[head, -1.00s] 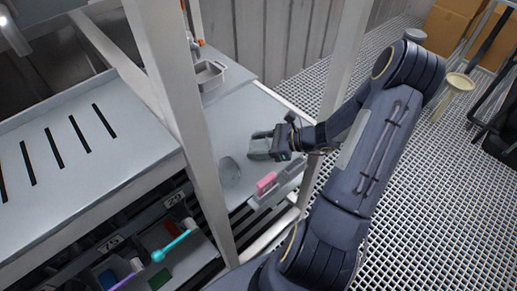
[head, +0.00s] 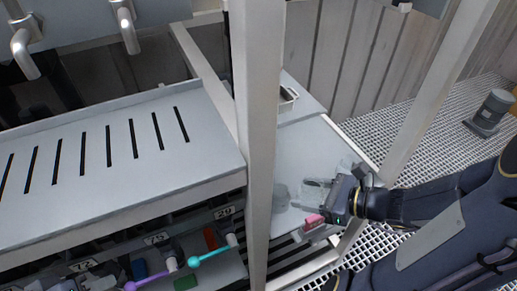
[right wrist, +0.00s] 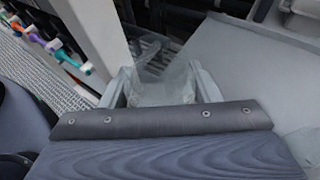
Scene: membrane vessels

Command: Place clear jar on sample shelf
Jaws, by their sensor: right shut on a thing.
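My right gripper (head: 308,194) is over the grey side surface (head: 300,150) behind the white post, fingers pointing left. In the right wrist view its two grey fingers (right wrist: 160,88) hold a clear, see-through jar (right wrist: 168,82) between them; its outline is faint. My left gripper is not in view.
A white upright post (head: 258,130) stands between the slotted shelf and my right gripper. A pink block (head: 314,219) sits in a grey holder below the gripper. Coloured-handled tools (head: 205,256) hang under the shelf. The slotted top is bare.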

